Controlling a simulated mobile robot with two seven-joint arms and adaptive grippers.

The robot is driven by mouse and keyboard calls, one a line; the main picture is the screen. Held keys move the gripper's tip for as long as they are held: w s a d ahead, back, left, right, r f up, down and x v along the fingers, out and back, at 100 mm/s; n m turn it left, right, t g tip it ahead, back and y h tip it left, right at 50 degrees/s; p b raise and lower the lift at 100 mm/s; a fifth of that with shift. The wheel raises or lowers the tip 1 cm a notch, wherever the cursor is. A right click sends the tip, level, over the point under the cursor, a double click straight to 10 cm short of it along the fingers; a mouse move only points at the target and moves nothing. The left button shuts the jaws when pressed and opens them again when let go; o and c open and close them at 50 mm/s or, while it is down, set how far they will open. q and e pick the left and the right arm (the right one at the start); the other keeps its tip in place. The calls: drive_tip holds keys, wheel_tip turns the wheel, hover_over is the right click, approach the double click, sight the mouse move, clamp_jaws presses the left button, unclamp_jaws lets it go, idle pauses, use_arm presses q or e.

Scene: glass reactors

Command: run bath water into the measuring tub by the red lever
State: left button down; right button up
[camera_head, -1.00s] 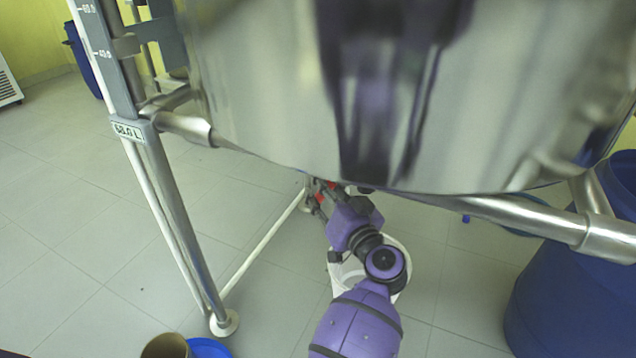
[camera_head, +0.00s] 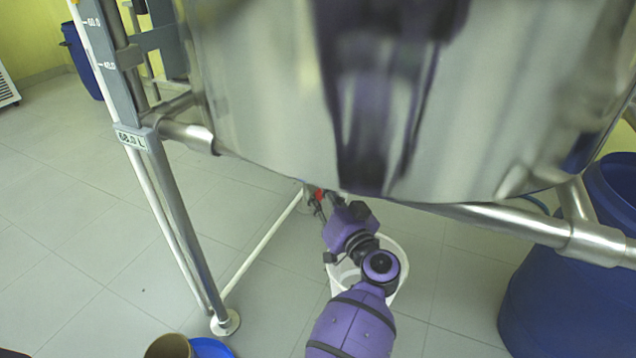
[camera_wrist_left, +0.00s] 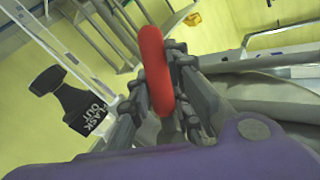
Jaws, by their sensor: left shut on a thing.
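The red lever (camera_wrist_left: 155,70) stands between the fingers of my left gripper (camera_wrist_left: 170,105) in the left wrist view. The fingers are shut on it. In the head view, my left gripper (camera_head: 322,206) is under the big steel vessel (camera_head: 270,110), and only a small bit of the red lever (camera_head: 319,194) shows beside it. A white tub (camera_head: 396,266) stands on the floor below, partly hidden by my purple left arm. Its inside is mostly hidden, and I cannot tell whether any water runs. My right gripper is out of view.
A steel frame leg (camera_head: 185,225) with a litre label (camera_head: 131,139) stands at the left. A blue barrel (camera_head: 570,290) is at the right. A brownish pot (camera_head: 168,347) and a blue item (camera_head: 210,348) sit at the bottom. A black labelled handle (camera_wrist_left: 75,98) is near the lever.

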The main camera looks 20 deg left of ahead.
use_arm(q)
drive_tip(key=shift+a+r+m+t+p, duration=0.2)
drive_tip(key=shift+r+m+t+p, duration=0.3)
drive_tip(key=shift+p, duration=0.6)
drive_tip(key=shift+a+y+p, duration=0.15)
drive_tip(key=shift+y+p, duration=0.15)
drive_tip(key=shift+p, duration=0.05)
drive_tip(key=shift+w+a+m, duration=0.1)
drive_tip(key=shift+m, duration=0.3)
drive_tip(key=shift+a+r+m+t+y, duration=0.25)
drive_tip(key=shift+m+t+y, duration=0.2)
drive_tip(key=shift+t, duration=0.25)
drive_tip(key=shift+a+r+m+t, duration=0.2)
drive_tip(key=shift+m+t, duration=0.2)
drive_tip(key=shift+m, duration=0.1)
drive_tip(key=shift+a+r+m+t, duration=0.15)
drive_tip(key=shift+r+m+t, duration=0.05)
drive_tip(key=shift+m+t, duration=0.25)
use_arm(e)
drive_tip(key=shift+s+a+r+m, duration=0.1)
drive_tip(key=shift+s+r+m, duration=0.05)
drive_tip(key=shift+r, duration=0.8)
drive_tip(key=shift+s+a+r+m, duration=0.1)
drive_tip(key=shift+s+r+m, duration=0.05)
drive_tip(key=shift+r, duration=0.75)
use_arm(q)
drive_tip(key=c, duration=1.6)
unclamp_jaws()
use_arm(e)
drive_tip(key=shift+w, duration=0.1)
